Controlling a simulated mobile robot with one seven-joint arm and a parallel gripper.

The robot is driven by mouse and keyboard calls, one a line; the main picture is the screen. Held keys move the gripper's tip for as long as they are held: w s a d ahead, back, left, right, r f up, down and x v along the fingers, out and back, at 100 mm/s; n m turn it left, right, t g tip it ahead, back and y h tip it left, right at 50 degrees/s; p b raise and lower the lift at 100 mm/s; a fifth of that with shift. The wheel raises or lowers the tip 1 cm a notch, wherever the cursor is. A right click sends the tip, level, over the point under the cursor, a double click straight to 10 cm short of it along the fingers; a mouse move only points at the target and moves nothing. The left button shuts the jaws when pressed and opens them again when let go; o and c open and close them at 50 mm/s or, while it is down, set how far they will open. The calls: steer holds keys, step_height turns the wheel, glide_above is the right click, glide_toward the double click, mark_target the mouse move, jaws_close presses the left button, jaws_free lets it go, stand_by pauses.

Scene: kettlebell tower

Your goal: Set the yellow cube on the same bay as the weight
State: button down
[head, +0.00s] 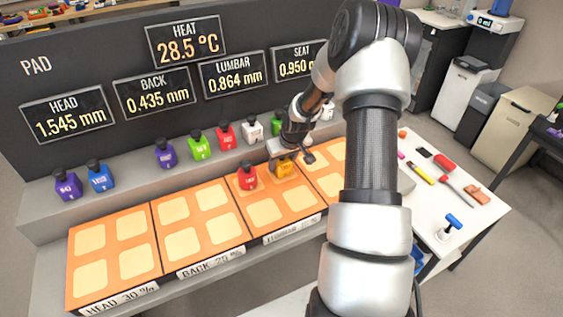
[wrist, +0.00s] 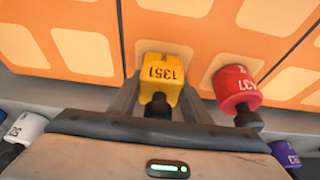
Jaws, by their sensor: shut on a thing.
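The yellow cube (head: 285,170), marked 1351 with a dark knob, is at the back right pad of the lumbar bay (head: 290,229). It also shows in the wrist view (wrist: 168,62). My gripper (head: 283,158) is shut on it, with one finger on each side in the wrist view (wrist: 160,92). I cannot tell whether its base touches the pad. A red weight (head: 247,177) with a dark knob stands on the back left pad of the same bay, apart from the cube; the wrist view shows it (wrist: 237,88) beside my right-hand finger.
Purple, blue, green, red and white weights stand on the grey ledge (head: 130,168) behind the bays. The head bay (head: 110,235) and back bay (head: 197,232) are empty. My arm hides part of the seat bay (head: 328,180). A white table (head: 425,215) with tools stands right.

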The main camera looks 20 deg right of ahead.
steer(key=c, duration=1)
jaws_free()
steer(key=shift+r, duration=0.3)
steer(key=p+v, duration=0.1)
steer(key=v, duration=1)
steer(key=shift+s+r, duration=0.25)
steer(key=shift+r, duration=0.1)
